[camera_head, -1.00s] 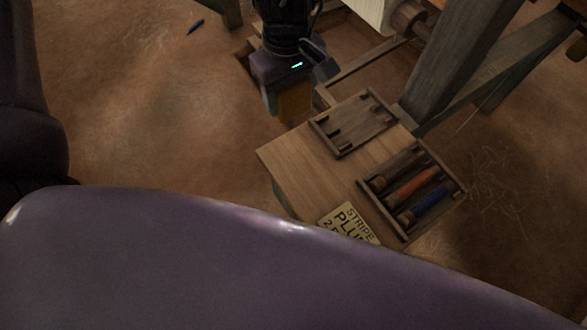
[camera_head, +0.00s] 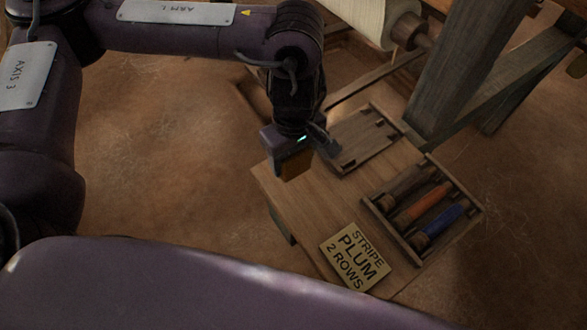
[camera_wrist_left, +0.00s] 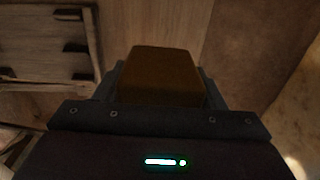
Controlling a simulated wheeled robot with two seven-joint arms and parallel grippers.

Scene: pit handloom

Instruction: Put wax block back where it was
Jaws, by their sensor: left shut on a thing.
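My left gripper (camera_head: 290,165) is shut on the wax block (camera_head: 295,166), an amber-brown block that hangs below the jaws. In the head view it is over the far left part of the small wooden table (camera_head: 315,210). In the left wrist view the wax block (camera_wrist_left: 161,76) sits between the fingers, with the wooden tabletop (camera_wrist_left: 150,22) behind it. I cannot tell whether the block touches the tabletop. My right gripper is not in view.
An empty slotted wooden rack (camera_head: 358,140) lies beside the gripper. A tray (camera_head: 405,245) holds dark, orange and blue shuttles at the right. A card (camera_head: 355,258) reading "STRIPE PLUM 2 ROWS" lies near the front. A loom post (camera_head: 455,75) stands behind. Bare tabletop lies between these.

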